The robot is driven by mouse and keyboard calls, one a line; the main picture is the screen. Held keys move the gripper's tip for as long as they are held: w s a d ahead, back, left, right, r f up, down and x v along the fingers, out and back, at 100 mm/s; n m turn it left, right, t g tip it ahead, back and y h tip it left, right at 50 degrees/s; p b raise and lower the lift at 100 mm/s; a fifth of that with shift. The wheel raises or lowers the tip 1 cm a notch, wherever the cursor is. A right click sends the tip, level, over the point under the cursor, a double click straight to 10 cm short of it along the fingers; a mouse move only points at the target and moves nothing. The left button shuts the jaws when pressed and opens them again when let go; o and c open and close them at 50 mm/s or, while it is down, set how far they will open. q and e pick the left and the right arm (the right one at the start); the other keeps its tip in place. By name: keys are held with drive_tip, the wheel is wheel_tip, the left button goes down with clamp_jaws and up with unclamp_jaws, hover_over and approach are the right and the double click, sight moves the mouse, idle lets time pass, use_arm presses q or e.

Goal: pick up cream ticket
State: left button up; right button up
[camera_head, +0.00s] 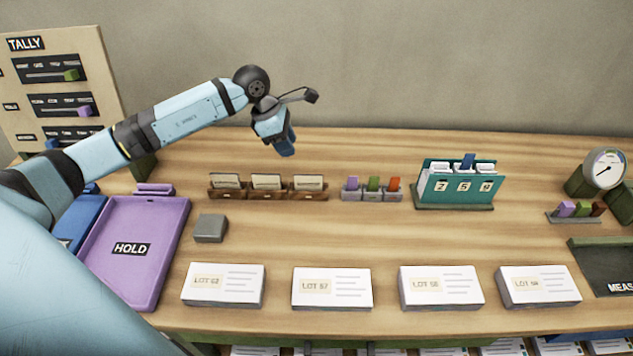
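Three cream tickets stand side by side in a brown wooden rack (268,194) at the middle back of the table: a left ticket (226,181), a middle ticket (267,181) and a right ticket (309,182). Cream labels also show on the white LOT stacks. My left gripper (286,150) points down in the air above and behind the rack, apart from the tickets. Its fingers are seen edge-on, so their opening cannot be told. No held thing shows. My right gripper is out of view.
White LOT stacks, the leftmost one (222,285) among them, line the front edge. A grey block (210,228), purple HOLD tray (128,302), coloured-tab holder (372,195), teal number stand (455,205) and dial (606,168) stand around.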

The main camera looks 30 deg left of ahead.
sight(307, 175)
use_arm(q)
drive_tip(key=x, duration=0.8)
drive_tip(key=p+x, duration=0.1)
drive_tip(key=x, duration=0.3)
drive_tip(key=shift+d+f, duration=0.1)
drive_tip(key=shift+d, duration=0.2)
drive_tip(key=shift+s, duration=0.1)
clamp_jaws()
